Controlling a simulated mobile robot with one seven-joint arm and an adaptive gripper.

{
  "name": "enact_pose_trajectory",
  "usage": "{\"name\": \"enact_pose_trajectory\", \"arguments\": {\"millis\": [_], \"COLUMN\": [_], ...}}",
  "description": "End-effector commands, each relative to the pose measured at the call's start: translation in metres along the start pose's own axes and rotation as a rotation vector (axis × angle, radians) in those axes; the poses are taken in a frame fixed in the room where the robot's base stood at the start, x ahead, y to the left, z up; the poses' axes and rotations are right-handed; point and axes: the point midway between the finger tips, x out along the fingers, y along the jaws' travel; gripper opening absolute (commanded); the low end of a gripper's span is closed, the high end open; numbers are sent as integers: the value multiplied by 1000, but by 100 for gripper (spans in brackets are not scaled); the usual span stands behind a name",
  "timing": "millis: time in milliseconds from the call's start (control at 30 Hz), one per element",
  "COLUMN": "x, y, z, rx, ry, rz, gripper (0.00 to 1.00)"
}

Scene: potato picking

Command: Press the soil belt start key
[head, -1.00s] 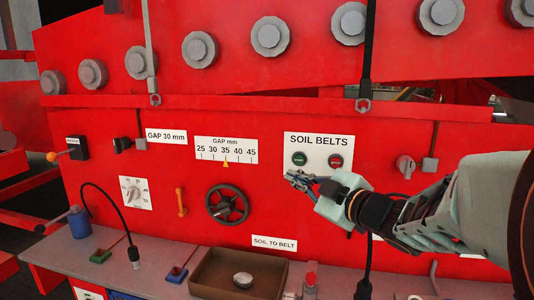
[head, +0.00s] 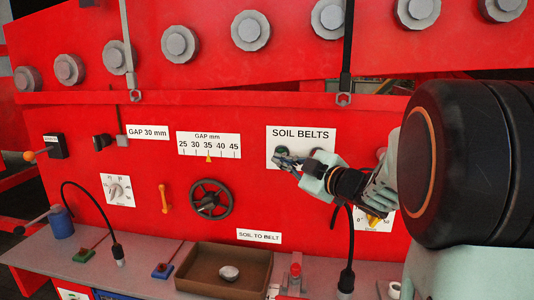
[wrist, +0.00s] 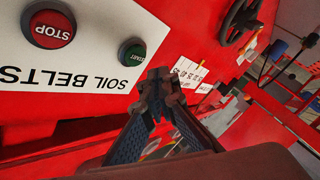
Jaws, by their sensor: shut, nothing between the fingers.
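The white SOIL BELTS panel (head: 300,135) is on the red machine front, right of centre in the head view. Its green start key (head: 281,151) shows just above my fingertips, partly covered. In the wrist view the green start key (wrist: 132,52) and the red STOP key (wrist: 50,29) are both clear, with the lettering upside down. My gripper (head: 279,161) is shut and empty in front of the panel. In the wrist view its fingertips (wrist: 160,84) are beside the green key, below and right of it. I cannot tell whether they touch the panel. The gripper hides the red key in the head view.
A gap scale (head: 209,146) and a black handwheel (head: 211,199) are left of the panel. Below, a ledge holds a brown tray (head: 190,276) with a pale lump (head: 229,273).

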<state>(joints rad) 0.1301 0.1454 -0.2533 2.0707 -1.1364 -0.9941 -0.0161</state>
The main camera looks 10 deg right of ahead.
Motion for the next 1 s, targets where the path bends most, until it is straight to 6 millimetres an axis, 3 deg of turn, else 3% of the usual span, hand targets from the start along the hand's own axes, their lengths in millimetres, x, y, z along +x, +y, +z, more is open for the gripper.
{"name": "enact_pose_trajectory", "arguments": {"millis": [233,1000], "x": [10,10], "y": [6,7], "z": [7,7], "rx": [0,0], "ry": [0,0], "rz": [-1,-1], "gripper": [0,0]}}
